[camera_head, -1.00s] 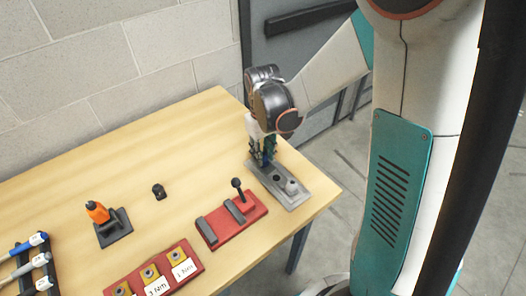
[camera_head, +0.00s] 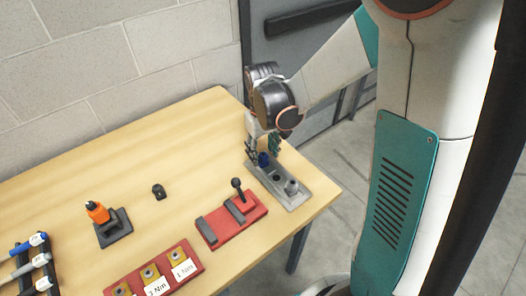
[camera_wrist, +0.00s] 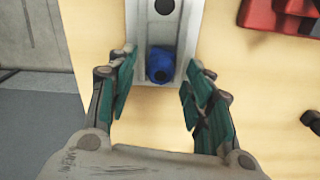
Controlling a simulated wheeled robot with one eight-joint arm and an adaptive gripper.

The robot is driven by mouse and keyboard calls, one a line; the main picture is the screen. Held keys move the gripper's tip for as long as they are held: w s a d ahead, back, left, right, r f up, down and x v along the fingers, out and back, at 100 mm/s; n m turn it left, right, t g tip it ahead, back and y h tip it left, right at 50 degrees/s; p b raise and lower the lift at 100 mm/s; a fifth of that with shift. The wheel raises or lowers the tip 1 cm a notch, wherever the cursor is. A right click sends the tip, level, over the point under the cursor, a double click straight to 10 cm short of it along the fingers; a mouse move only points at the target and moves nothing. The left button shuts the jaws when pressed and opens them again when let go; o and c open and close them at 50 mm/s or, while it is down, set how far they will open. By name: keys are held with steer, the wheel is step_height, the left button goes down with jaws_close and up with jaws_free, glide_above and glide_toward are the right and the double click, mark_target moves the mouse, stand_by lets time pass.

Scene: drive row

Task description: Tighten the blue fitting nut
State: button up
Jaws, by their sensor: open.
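The blue fitting nut (camera_head: 263,159) sits at the far end of a grey metal plate (camera_head: 297,200) near the table's right edge. In the wrist view the blue nut (camera_wrist: 162,66) shows at the near end of the plate (camera_wrist: 187,17), with a dark hole in the plate beyond it. My gripper (camera_head: 263,153) is open at the nut's end of the plate. In the wrist view its fingers (camera_wrist: 161,77) are spread wide on either side of the nut and plate, apart from the nut, with nothing between them but these.
A red block with a black-knobbed lever (camera_head: 232,219) stands left of the plate. Further left are a red torque-label rack (camera_head: 155,273), an orange-topped tool in a stand (camera_head: 108,225), a small black piece (camera_head: 158,191) and a rack of handled tools (camera_head: 38,262). The table's back is clear.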

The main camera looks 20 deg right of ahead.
mark_target(263, 154)
step_height(263, 154, up, 11)
steer(key=shift+r, duration=0.2)
stand_by(0.6)
steer(key=s+r+m+t, duration=0.1)
steer(key=s+r+t, duration=0.1)
steer(key=s, duration=0.5)
steer(key=s+r+t, duration=0.2)
steer(key=s+t, duration=0.3)
steer(key=s, duration=0.3)
steer(key=shift+d+r+m, duration=0.15)
steer(key=shift+r+m, duration=0.25)
stand_by(0.3)
